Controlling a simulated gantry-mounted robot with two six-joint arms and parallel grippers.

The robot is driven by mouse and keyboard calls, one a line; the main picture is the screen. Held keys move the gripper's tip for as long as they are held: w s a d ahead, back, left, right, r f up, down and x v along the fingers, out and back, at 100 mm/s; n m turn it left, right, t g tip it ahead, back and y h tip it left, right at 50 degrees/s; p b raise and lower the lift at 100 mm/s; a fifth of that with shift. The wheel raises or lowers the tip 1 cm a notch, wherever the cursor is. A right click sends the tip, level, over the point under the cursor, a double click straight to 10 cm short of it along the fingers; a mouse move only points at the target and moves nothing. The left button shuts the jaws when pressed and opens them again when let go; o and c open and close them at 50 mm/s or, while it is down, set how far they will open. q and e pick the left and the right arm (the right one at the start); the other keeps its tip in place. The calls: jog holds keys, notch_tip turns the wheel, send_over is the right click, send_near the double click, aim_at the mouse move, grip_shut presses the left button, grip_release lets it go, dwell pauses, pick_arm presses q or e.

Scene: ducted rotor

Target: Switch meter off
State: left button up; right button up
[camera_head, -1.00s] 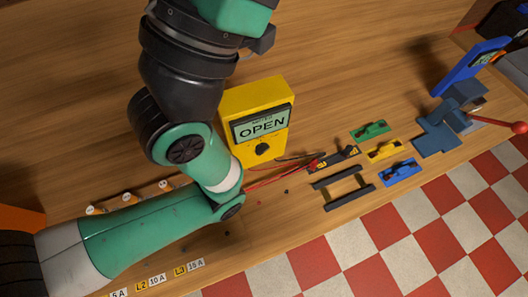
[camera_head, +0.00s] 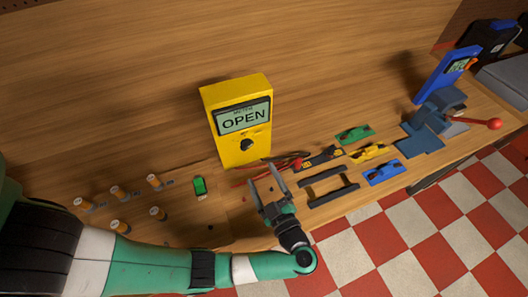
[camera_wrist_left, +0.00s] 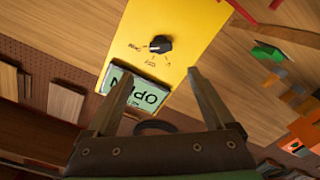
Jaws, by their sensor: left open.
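The yellow meter (camera_head: 237,120) stands upright on the wooden bench, and its display (camera_head: 243,117) reads OPEN. A black knob (camera_head: 246,144) sits below the display. In the left wrist view the meter (camera_wrist_left: 190,30) appears upside down, with its black knob (camera_wrist_left: 160,44) beyond the fingertips and small printed marks around it. My left gripper (camera_head: 263,175) is open and empty, in front of and below the meter, apart from the knob. Its two fingers (camera_wrist_left: 160,75) also show in the left wrist view, spread on either side of the display. My right gripper is not in view.
Red and black leads (camera_head: 262,172) lie by the meter's base. Green (camera_head: 355,134), yellow (camera_head: 369,152) and blue (camera_head: 381,172) pieces and a black frame (camera_head: 329,184) lie to the right. Several small cylinders (camera_head: 119,192) stand to the left. A blue device (camera_head: 440,78) is farther right.

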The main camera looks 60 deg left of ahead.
aim_at(247, 147)
pick_arm(q)
jog(key=shift+t, duration=0.3)
jog(key=a, duration=0.3)
jog(key=a+p, duration=0.1)
jog(key=a, duration=0.3)
jog(key=a+p, duration=0.1)
jog(key=a, duration=0.3)
jog(key=shift+w+f, duration=0.2)
jog(key=shift+f, duration=0.15)
jog(key=c, duration=1.4)
